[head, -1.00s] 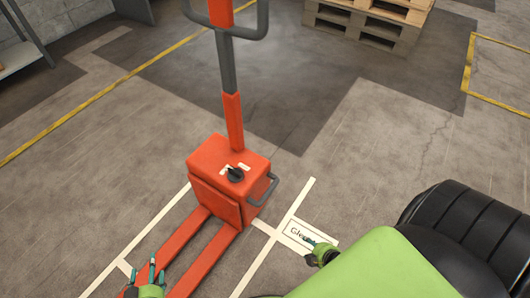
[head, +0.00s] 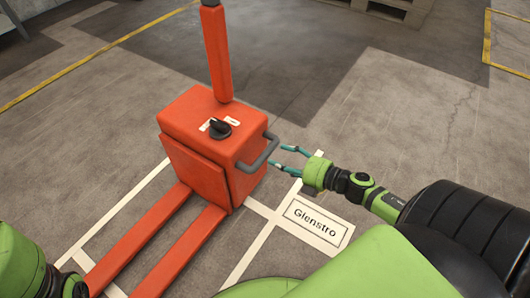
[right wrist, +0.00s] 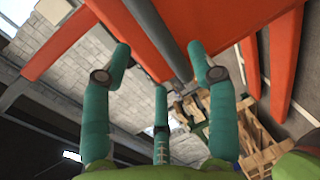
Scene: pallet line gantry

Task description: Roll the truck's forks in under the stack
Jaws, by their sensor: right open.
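The orange pallet truck (head: 205,150) stands upright on the floor, its two forks (head: 196,245) pointing toward the bottom left in the head view. A grey side handle (head: 262,155) sticks out of the right of its body. My right gripper (head: 279,157) is open, its teal fingertips close beside this handle. In the right wrist view the grey bar (right wrist: 160,35) crosses beyond and between the fingers; I cannot tell whether they touch it. A wooden pallet stack (head: 395,8) shows partly at the top right of the head view. My left gripper is out of view.
White floor lines and a label reading "Glenstro" (head: 317,221) lie right of the forks. Yellow floor lines (head: 95,57) run at the far left and right. The floor behind the truck is clear. Wooden pallets (right wrist: 262,150) also show in the right wrist view.

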